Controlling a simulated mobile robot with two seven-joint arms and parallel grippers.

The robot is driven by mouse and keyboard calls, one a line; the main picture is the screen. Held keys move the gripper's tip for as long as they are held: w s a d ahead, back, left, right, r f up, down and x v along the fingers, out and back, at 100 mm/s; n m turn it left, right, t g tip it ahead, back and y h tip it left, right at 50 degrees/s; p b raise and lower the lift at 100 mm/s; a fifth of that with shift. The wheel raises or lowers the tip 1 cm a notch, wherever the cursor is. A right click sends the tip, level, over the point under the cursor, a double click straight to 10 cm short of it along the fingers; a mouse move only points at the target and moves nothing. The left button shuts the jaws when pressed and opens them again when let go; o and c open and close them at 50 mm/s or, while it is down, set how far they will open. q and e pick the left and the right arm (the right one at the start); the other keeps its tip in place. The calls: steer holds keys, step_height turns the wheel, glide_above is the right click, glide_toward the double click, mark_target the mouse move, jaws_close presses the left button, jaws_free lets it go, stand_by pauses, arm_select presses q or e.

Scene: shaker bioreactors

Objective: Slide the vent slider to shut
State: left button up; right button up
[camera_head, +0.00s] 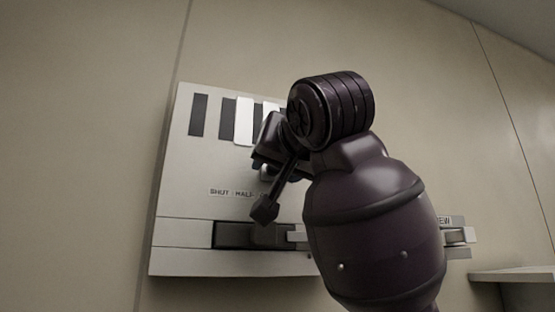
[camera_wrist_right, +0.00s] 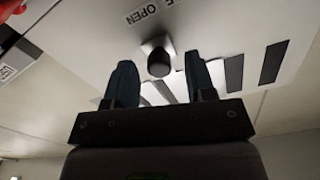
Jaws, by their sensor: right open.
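The vent panel (camera_head: 180,165) is a pale plate on the wall with dark and white upright strips (camera_head: 198,115) along its top. Below them a label strip (camera_head: 232,192) reads SHUT, HALF and a partly hidden third word. In the right wrist view the slider's dark knob (camera_wrist_right: 159,62) stands on a pale base near the word OPEN (camera_wrist_right: 141,15). My right gripper (camera_wrist_right: 161,80) is open, one finger to each side of the knob; I cannot tell whether either touches it. In the head view the gripper (camera_head: 264,180) and arm hide the panel's right part. My left gripper is out of view.
Below the label, a dark recess (camera_head: 232,235) runs along the panel's lower part. A pale block (camera_head: 458,236) sticks out right of my arm, beside a partly hidden label. A ledge (camera_head: 510,274) stands at the lower right. The wall left of the panel is clear.

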steer(key=shift+w, duration=0.2)
jaws_close()
stand_by(0.3)
